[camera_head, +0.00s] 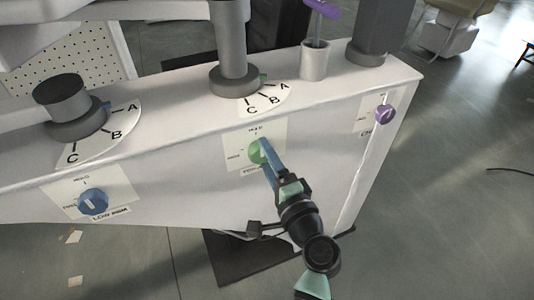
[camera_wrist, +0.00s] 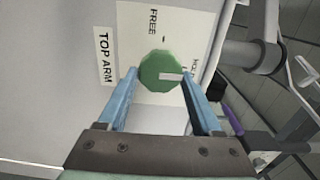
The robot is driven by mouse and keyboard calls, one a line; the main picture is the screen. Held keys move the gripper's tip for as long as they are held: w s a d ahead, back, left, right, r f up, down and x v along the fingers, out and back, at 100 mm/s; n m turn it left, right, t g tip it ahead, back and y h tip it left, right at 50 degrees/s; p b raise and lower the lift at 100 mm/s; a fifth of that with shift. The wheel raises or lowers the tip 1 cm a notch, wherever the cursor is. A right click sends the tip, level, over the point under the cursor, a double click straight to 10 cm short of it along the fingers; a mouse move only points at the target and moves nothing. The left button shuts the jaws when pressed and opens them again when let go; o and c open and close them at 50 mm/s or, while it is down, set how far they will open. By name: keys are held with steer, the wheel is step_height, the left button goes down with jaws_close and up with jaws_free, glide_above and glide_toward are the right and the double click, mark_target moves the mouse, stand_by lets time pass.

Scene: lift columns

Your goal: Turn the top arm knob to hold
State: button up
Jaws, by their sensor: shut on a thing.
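The green top arm knob (camera_head: 257,150) sits on a white label plate on the front of the beam. In the wrist view the knob (camera_wrist: 158,68) shows a white pointer mark aimed to the right, toward the partly hidden HOLD word. FREE is printed above it there, and TOP ARM (camera_wrist: 105,56) to its left. My gripper (camera_head: 265,148) reaches up to the knob from the lower right. In the wrist view its two blue fingers (camera_wrist: 159,76) stand on either side of the knob, shut on it.
A blue knob (camera_head: 93,202) is on the beam's left front, and a purple knob (camera_head: 384,112) on its right end. Grey columns (camera_head: 231,45) with A-B-C dials rise from the top. A cup (camera_head: 314,62) with a purple-handled item stands there. Floor at right is largely open.

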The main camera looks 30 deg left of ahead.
stand_by(0.4)
steer(key=o, duration=1.4)
steer(key=shift+c, duration=0.2)
steer(key=shift+d, duration=0.1)
steer(key=p+v, duration=0.1)
steer(key=v, duration=1.2)
